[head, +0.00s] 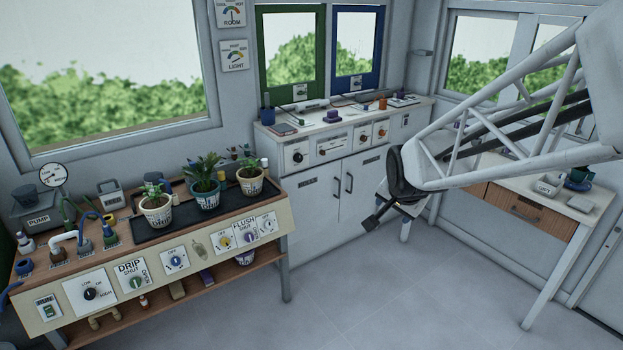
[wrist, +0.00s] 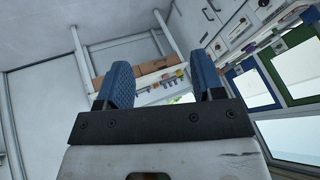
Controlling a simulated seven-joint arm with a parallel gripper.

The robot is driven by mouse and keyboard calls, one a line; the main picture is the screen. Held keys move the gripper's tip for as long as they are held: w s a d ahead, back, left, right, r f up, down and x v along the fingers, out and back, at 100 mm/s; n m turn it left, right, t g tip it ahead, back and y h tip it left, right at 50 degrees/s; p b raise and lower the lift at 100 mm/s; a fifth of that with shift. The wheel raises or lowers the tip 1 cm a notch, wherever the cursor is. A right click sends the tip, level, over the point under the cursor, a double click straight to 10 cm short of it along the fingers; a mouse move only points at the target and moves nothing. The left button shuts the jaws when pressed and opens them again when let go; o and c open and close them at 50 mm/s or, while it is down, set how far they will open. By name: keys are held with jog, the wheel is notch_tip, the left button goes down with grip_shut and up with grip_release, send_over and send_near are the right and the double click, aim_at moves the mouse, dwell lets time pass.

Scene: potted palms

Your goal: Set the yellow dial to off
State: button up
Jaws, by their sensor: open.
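The yellow dial (head: 224,241) is a small round knob on a white plate on the cream front panel of the plant bench, right of the blue dial (head: 176,260) and left of the FLUSH plate. Its exact setting is too small to read. My gripper (head: 371,224) is raised over the floor, well to the right of the bench and apart from everything. In the wrist view my gripper (wrist: 165,88) shows two blue fingers spread apart with nothing between them. The yellow dial cannot be made out in the wrist view.
The bench (head: 140,235) carries potted palms (head: 204,184) on a dark tray and pipes at its left. A white cabinet (head: 330,185) stands behind. Floor between bench and gripper is clear.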

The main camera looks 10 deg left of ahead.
jog(key=w+a+f+m+t+y, duration=0.1)
jog(key=w+a+f+m, duration=0.1)
jog(key=w+a+f, duration=0.45)
jog(key=w+a+f+m+t+y, duration=0.15)
jog(key=w+a+f, duration=0.25)
jog(key=w+a, duration=0.5)
jog(key=w+a+f+m+t+y, duration=0.15)
jog(key=w+a+f, duration=0.4)
jog(key=a, duration=0.55)
jog(key=m+y, duration=0.5)
jog(key=y, duration=0.1)
send_near(226, 243)
jog(key=shift+w+a+g, duration=0.3)
jog(key=shift+w+g, duration=0.1)
jog(key=shift+w, duration=0.05)
jog(key=shift+w, duration=0.1)
jog(key=shift+x, duration=3.8)
